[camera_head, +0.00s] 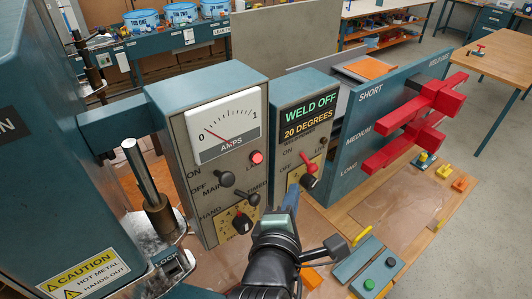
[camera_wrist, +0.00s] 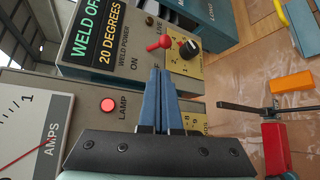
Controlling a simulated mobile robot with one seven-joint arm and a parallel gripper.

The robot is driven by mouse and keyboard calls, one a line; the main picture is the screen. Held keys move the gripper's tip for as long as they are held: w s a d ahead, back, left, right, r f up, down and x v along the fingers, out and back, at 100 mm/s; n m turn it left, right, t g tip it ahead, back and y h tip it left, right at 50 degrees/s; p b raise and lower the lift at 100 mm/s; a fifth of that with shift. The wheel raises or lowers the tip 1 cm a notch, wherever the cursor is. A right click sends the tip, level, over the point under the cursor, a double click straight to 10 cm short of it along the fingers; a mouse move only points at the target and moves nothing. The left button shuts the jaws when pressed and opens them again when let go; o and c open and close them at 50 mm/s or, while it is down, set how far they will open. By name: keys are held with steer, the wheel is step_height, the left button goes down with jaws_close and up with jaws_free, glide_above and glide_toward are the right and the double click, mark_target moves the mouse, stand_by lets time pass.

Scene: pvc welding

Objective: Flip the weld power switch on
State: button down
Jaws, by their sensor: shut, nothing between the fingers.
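The weld power switch is a red-tipped lever (camera_head: 309,167) on the front of the smaller teal box, below a display (camera_head: 308,114) reading "WELD OFF" and "20 DEGREES". In the wrist view the red lever (camera_wrist: 164,41) sticks out beside a black knob (camera_wrist: 187,47), with the "ON" label (camera_wrist: 134,62) beside it. My gripper (camera_head: 291,194) is in front of this box, just below the switch in the head view. Its blue fingers are pressed together and empty, and in the wrist view the tips (camera_wrist: 158,72) sit close to the lever. I cannot tell whether they touch it.
The AMPS box (camera_head: 222,135) stands to the left, with a lit red lamp and several dark levers and a knob. A panel with red handles (camera_head: 415,125) stands to the right. A two-button control box (camera_head: 378,270) and small coloured clamps lie on the bench to the right.

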mark_target(307, 163)
steer(key=shift+s+f+n, duration=0.1)
steer(key=shift+f+n, duration=0.2)
steer(key=shift+f, duration=0.1)
steer(key=p+x, duration=0.2)
steer(key=x, duration=0.8)
steer(key=shift+r+g+p, duration=0.15)
steer(key=shift+g+p, duration=0.15)
steer(key=shift+p, duration=0.3)
steer(key=shift+s, duration=0.1)
